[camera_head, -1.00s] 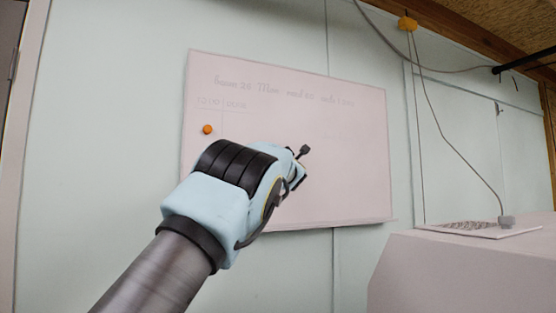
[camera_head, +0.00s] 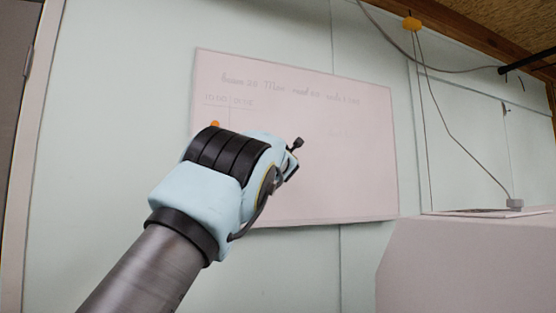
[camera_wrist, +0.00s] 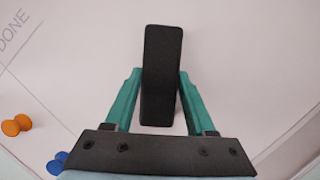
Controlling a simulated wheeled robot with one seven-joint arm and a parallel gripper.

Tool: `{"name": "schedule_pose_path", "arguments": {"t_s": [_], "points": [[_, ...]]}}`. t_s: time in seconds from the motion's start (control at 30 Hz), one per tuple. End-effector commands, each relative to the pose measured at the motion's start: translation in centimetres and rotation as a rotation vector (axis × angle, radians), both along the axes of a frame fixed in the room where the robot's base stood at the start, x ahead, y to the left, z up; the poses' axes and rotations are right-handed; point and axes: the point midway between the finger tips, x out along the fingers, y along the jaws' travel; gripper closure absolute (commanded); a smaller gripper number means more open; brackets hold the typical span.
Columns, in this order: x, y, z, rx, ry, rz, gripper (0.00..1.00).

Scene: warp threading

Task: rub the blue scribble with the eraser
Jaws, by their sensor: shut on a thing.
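The black eraser (camera_wrist: 161,85) stands upright in the wrist view, between the two teal fingers of my gripper (camera_wrist: 161,100), which is shut on it. In the head view my gripper (camera_head: 289,170) is in front of the middle of the whiteboard (camera_head: 345,185), mostly hidden behind my wrist. I cannot tell whether the eraser touches the board. No blue scribble can be made out in either view; the board around the eraser looks plain, and my arm hides part of it.
Handwriting (camera_head: 290,88) runs along the board's top, and printed "DONE" (camera_wrist: 13,33) shows in the wrist view. An orange magnet (camera_wrist: 16,125) and a blue magnet (camera_wrist: 57,162) sit at the lower left there. A pale block (camera_head: 470,260) stands at the right.

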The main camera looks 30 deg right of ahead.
Motion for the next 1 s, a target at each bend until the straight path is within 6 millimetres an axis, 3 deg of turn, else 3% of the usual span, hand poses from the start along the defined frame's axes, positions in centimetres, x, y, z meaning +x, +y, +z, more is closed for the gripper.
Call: {"name": "schedule_pose_path", "arguments": {"t_s": [0.53, 1.0], "points": [[-5.2, 0.4, -0.1, -0.002, 0.0, -0.004, 0.89], [-5.9, 0.5, 0.0, -0.001, 0.001, -0.005, 0.89]]}}
